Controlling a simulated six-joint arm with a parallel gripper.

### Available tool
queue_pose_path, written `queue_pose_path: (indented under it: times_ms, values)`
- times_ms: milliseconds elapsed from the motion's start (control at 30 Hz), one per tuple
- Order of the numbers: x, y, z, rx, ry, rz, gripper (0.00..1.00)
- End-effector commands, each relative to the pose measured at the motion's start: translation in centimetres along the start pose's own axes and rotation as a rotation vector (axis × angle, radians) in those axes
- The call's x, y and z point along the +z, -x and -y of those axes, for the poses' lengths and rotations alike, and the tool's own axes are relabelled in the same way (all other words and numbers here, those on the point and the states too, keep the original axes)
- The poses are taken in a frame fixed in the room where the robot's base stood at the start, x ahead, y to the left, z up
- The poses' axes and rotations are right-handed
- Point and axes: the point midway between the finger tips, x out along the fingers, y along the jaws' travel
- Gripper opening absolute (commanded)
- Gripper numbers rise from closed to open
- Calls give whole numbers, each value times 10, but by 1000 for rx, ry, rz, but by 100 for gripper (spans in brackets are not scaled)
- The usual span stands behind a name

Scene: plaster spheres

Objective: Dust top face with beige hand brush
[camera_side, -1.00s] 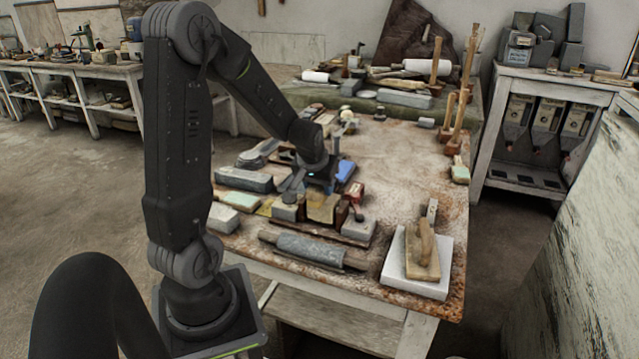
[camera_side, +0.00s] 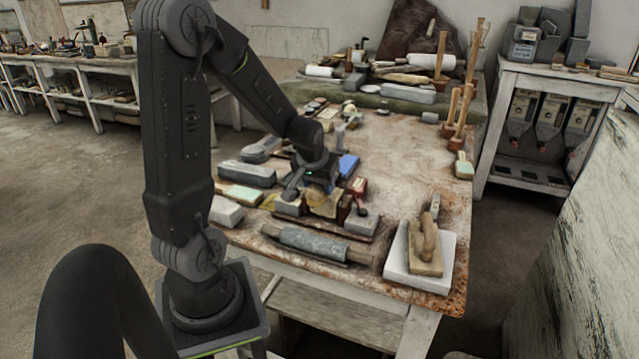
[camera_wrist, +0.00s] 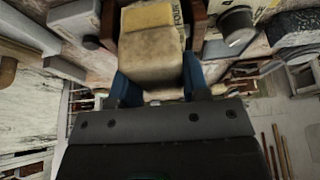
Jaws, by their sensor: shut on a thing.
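My gripper (camera_wrist: 157,78) has its two blue fingers closed on a beige blocky thing in the wrist view, which I take to be the beige hand brush (camera_wrist: 152,58). Its bristles are not clearly seen. In the side view my gripper (camera_side: 318,188) is low over the cluttered middle of the worktable (camera_side: 400,145), among blocks and tools. A tan patch there (camera_side: 323,204) lies just below the fingers and looks like the same thing. Whether it touches a surface is unclear. I cannot tell which top face the task names.
A white slab (camera_side: 400,272) with a wooden float (camera_side: 427,252) on it lies at the front right. A grey roller (camera_side: 312,242) lies along the front edge. Grey blocks (camera_side: 246,172) crowd the left. The right middle of the table is mostly clear.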

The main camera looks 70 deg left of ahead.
Motion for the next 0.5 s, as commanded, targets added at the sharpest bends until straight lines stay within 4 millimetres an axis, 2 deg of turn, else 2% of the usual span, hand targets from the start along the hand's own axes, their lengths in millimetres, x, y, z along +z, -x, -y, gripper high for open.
queue_pose_path:
  times_ms: [267, 500]
  values:
    - [-17, -6, 0, 0, 2, -1, 23]
    - [-24, -9, 0, 0, 1, 0, 23]
